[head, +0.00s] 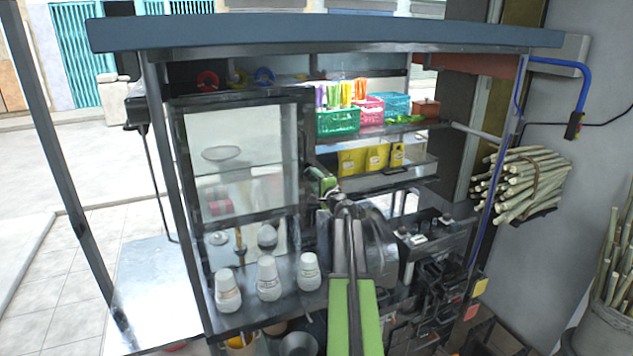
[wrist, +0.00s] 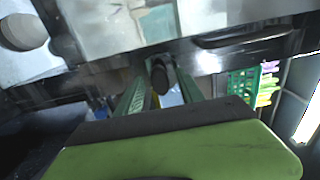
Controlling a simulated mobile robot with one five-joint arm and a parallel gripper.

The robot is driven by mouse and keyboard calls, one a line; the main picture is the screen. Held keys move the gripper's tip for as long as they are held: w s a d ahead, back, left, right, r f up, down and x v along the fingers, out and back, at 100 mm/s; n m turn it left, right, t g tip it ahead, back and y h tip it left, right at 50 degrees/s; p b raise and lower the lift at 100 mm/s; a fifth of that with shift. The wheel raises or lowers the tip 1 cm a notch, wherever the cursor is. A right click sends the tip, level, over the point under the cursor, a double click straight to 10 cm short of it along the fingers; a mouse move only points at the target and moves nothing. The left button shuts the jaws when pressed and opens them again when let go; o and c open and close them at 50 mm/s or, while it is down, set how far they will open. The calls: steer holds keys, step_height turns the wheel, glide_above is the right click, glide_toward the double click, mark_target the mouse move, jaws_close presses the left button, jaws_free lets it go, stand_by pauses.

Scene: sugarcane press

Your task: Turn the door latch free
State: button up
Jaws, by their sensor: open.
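The glass door (head: 240,160) of the cabinet has a dark frame and appears closed in the head view. In the wrist view its frame (wrist: 110,72) crosses the upper part, with a pale pane above. A small dark latch knob (wrist: 162,74) shows at the frame's lower edge in the wrist view. My gripper (wrist: 161,88) is open, with its two green fingers on either side of the knob. Whether they touch it I cannot tell. In the head view my gripper (head: 321,182) is at the door's right edge, and the latch cannot be made out there.
White cup stacks (head: 267,278) stand on the counter below the door. A green basket (head: 338,122) sits on the shelf right of it, with yellow packets (head: 377,158) beneath. A sugarcane bundle (head: 522,184) is at the far right. The stall roof (head: 320,33) spans above.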

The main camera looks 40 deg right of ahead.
steer(key=shift+c, duration=0.4)
jaws_close()
steer(key=shift+m, duration=0.4)
steer(key=m, duration=0.3)
steer(key=shift+m, duration=0.4)
steer(key=m, duration=0.4)
steer(key=shift+m, duration=0.3)
steer(key=m, duration=0.4)
steer(key=shift+m, duration=2.5)
